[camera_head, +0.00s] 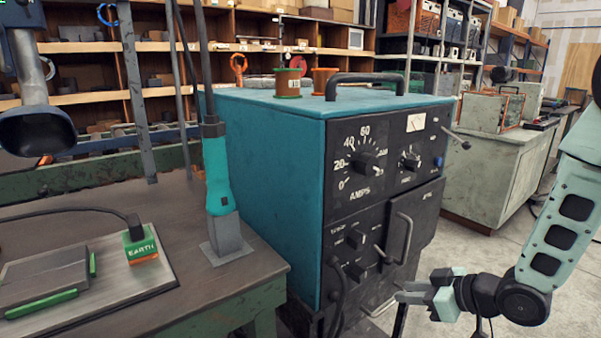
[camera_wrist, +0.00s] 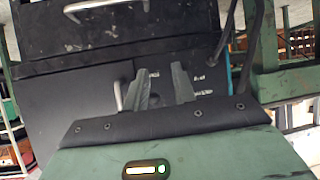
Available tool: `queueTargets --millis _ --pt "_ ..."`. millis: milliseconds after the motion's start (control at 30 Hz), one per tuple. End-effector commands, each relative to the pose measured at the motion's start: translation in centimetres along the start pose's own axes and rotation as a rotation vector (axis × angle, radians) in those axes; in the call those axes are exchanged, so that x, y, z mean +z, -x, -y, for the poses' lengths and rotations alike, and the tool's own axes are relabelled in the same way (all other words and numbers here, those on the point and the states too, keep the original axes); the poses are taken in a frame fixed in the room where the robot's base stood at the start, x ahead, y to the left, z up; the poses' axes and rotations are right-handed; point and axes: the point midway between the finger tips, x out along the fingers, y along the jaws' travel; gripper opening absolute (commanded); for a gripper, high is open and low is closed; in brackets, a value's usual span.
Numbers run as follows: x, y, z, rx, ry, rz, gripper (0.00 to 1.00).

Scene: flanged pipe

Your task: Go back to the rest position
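My gripper (camera_head: 399,292) is at the lower right of the head view, in front of the lower part of the teal welding machine (camera_head: 268,190). In the wrist view its two grey fingers (camera_wrist: 160,78) stand apart with only dark panel visible between them, so it is open and empty. My arm comes in from the right edge and bends at the bottom. The machine's black front has an amps dial (camera_head: 366,162), smaller knobs and a metal door handle (camera_head: 403,238). I cannot tell whether the fingertips touch anything.
A workbench (camera_head: 215,285) at left holds a green earth clamp (camera_head: 140,244), a metal plate (camera_head: 165,280) and a teal torch (camera_head: 217,175) upright in a grey stand. Two spools (camera_head: 288,83) sit on the machine. Grey cabinets (camera_head: 495,165) stand behind at right. Floor shows between.

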Motion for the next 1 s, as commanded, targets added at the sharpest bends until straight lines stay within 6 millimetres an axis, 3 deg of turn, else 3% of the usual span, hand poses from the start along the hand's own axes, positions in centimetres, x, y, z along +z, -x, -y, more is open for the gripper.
queueTargets --millis 33,133,267,500,833,1000 --pt "-1.2 -0.2 1.1 0.013 0.024 0.075 0.26" --pt "-2.5 0.0 3.2 0.048 0.030 0.233 0.26" --pt "-3.9 1.8 7.1 0.082 0.009 0.424 0.26" --pt "-4.8 8.0 16.1 0.081 -0.073 0.721 0.26" --pt "-4.1 17.1 26.4 -0.008 -0.151 0.998 0.26" --pt "-8.0 19.0 25.6 -0.001 -0.159 0.994 0.26"
